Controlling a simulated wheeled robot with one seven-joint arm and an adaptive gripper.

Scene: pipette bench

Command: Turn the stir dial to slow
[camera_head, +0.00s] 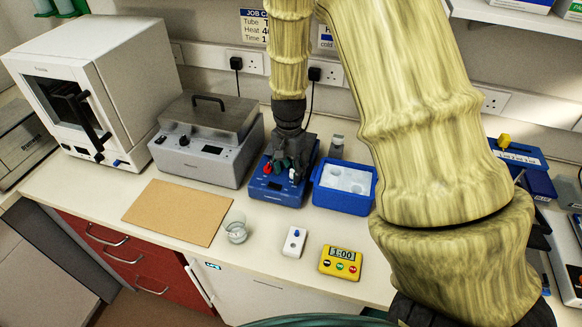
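A blue benchtop unit (278,194) stands against the back of the bench, left of the blue tub. Its front carries a red knob (268,169) and a white knob (292,174); their labels and pointer settings are too small to read, so I cannot tell which is the stir dial. My gripper (287,161) points down over this unit, its dark fingers close above or at the knobs. I cannot tell whether it touches either knob or whether the fingers are closed. The gripper hides much of the unit's top.
A blue tub (345,198) stands close right of the unit, a grey lidded bath (205,155) close left. In front are a glass beaker (236,229), a white box with a blue button (294,242), a yellow timer (340,263) and a bare brown board (176,212).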

